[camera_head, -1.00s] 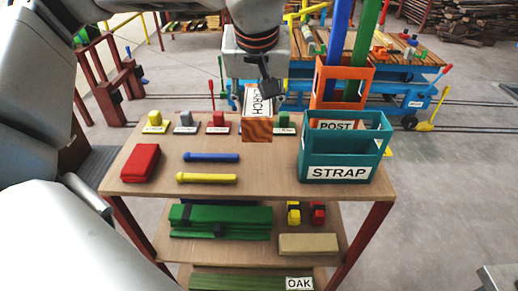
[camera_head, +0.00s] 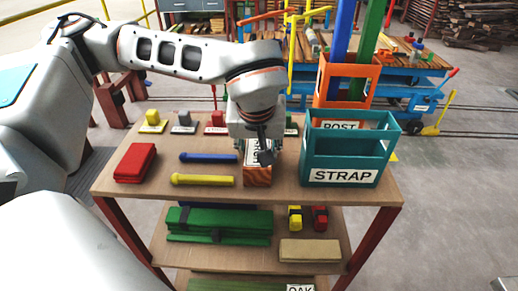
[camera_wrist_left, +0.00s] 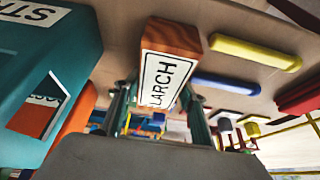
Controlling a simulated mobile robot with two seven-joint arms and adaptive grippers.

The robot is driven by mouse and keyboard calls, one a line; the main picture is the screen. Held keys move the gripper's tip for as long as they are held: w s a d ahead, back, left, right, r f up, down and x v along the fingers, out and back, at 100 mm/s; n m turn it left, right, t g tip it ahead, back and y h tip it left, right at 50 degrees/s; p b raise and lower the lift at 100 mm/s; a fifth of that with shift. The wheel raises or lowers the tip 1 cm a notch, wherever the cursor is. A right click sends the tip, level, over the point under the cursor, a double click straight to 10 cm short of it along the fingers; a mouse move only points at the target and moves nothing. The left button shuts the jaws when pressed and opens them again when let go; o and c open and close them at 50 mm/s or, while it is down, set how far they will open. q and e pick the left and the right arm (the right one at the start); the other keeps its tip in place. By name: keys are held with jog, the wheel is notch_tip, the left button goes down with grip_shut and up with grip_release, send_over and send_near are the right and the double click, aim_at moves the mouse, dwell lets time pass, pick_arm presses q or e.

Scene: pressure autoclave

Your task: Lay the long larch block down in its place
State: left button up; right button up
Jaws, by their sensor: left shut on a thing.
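The long larch block (camera_head: 257,176) is a wooden block with an orange-brown end and a white LARCH label. In the head view it is at the middle of the cart's top board (camera_head: 200,140), between the yellow and blue rods and the teal STRAP crate. My left gripper (camera_head: 262,150) is over it, shut on it. In the left wrist view the block (camera_wrist_left: 170,65) sits between the two fingers (camera_wrist_left: 160,112), its labelled face toward the camera. Whether its underside touches the board I cannot tell. My right gripper is not in view.
The teal STRAP crate (camera_head: 343,150) stands close on the block's right. A blue rod (camera_head: 208,157), a yellow rod (camera_head: 203,180) and a red block (camera_head: 135,163) lie to its left. Small coloured blocks with labels line the back edge. An orange POST crate (camera_head: 341,85) stands behind the teal one.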

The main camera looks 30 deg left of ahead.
pick_arm(q)
jog(key=shift+f, duration=0.1)
jog(key=o, duration=1.3)
jog(key=shift+o, duration=0.2)
